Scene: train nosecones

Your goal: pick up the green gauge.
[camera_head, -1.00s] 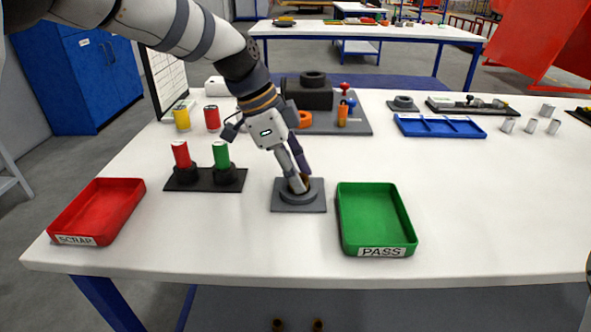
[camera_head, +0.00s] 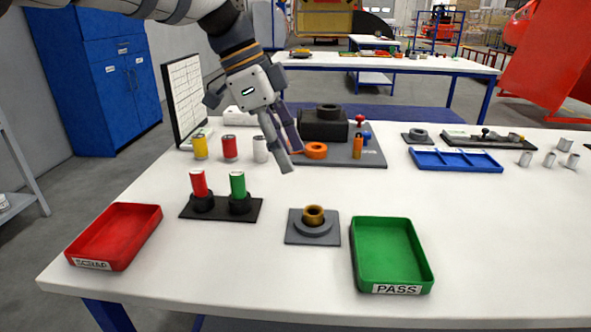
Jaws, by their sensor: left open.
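The green gauge (camera_head: 238,185) stands upright in the right-hand socket of a black two-socket holder (camera_head: 222,213). A red gauge (camera_head: 198,183) stands in the left-hand socket. My left gripper (camera_head: 287,158) is open and empty, raised above the table to the right of and beyond the green gauge, apart from it. A brass ring-like part (camera_head: 313,214) sits on a grey round fixture with a square base (camera_head: 298,238), to the right of the holder. My right gripper is not in view.
A red SCRAP tray (camera_head: 120,236) is at left; a green PASS tray (camera_head: 388,250) is right of the fixture. Yellow, red and white cylinders (camera_head: 230,148) stand behind the holder. A grey board (camera_head: 370,155) with a black block and a blue tray (camera_head: 455,160) lie farther back. The right front is clear.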

